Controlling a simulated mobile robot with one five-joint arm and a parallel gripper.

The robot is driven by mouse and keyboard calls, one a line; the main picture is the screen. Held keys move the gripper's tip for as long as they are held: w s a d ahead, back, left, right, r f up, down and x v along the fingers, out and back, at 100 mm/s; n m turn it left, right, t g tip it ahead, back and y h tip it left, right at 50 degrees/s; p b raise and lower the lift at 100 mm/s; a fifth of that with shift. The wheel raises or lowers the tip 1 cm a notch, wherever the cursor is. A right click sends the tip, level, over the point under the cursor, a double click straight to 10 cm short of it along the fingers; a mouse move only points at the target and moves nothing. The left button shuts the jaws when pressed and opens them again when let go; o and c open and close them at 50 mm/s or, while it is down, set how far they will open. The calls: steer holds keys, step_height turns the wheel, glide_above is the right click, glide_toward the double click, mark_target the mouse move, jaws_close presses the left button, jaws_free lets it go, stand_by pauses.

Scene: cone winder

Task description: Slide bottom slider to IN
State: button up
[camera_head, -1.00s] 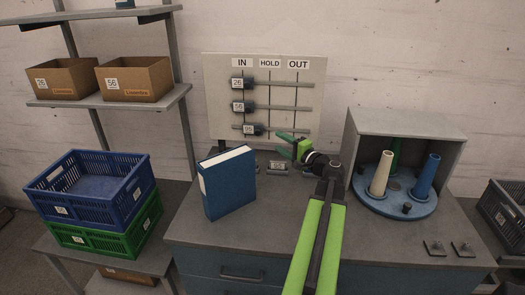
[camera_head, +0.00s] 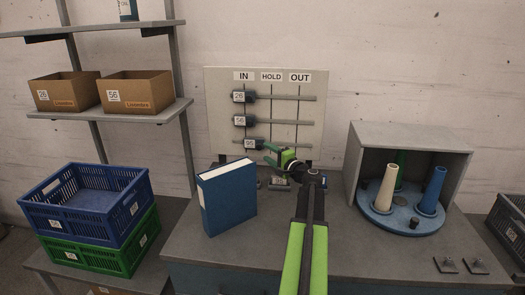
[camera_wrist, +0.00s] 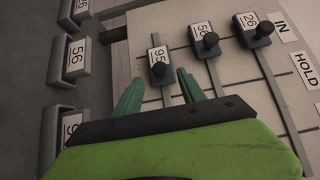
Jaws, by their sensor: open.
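The slider board (camera_head: 315,100) stands upright at the back of the bench, with columns marked IN, HOLD and OUT. The bottom slider (camera_head: 250,144), labelled 95, sits on the lowest rail near the IN column, slightly right of the two sliders above. In the wrist view the bottom slider (camera_wrist: 160,66) with its dark knob lies just beyond and between my fingertips. My gripper (camera_head: 269,154) is open, with green fingers pointing at the board, just right of and below the bottom slider. In the wrist view my gripper (camera_wrist: 158,92) holds nothing; contact with the slider cannot be told.
The middle slider (camera_head: 240,121) and top slider (camera_head: 240,97) sit at IN above. A blue binder (camera_head: 228,198) stands left of my arm. A grey housing (camera_head: 410,138) with cones on a blue turntable (camera_head: 375,218) is at right. Small labelled holders (camera_wrist: 75,55) stand below the board.

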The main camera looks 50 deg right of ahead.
mark_target(260, 148)
steer(key=x, duration=0.4)
steer(key=shift+w, duration=0.2)
jaws_close()
stand_by(1.2)
